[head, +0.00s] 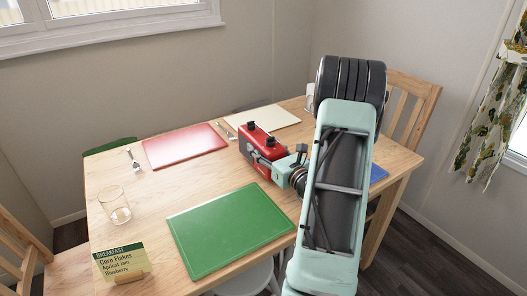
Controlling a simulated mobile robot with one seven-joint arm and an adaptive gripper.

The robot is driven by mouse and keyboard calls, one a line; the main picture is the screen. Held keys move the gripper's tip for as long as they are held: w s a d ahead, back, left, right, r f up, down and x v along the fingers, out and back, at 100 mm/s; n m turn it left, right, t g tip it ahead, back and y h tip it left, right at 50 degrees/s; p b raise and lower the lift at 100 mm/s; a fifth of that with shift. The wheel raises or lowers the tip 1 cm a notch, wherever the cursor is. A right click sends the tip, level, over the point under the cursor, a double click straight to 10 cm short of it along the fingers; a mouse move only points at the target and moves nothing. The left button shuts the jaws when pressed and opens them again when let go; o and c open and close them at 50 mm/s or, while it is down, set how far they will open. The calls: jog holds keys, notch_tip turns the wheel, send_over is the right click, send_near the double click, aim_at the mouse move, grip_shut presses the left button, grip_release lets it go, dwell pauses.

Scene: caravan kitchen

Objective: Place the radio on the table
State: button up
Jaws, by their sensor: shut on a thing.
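The radio (263,148) is a red box with a dark front and two black knobs on top. It is in the middle of the head view, at or just above the middle of the wooden table (160,194); I cannot tell if it touches the top. My gripper (283,163) reaches it from the right and is shut on it. The gripper's fingers are mostly hidden behind the radio and my wrist. My pale green arm covers the table's right part.
A green mat (230,229) lies in front, a red mat (184,146) at back left, a cream mat (272,117) behind the radio. A glass (116,206) and a breakfast sign (122,262) stand at left. Chairs surround the table. Bare wood lies between the red and green mats.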

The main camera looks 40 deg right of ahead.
jog(key=shift+f, duration=0.25)
jog(key=shift+f, duration=0.2)
jog(key=o, duration=1.8)
jog(key=shift+r, duration=0.1)
jog(key=shift+s, duration=0.3)
jog(key=s, duration=1)
jog(key=shift+s+a+p, duration=0.25)
jog(key=shift+s+p, duration=0.05)
jog(key=shift+p, duration=0.1)
jog(key=shift+s+a, duration=0.1)
jog(key=shift+s, duration=0.35)
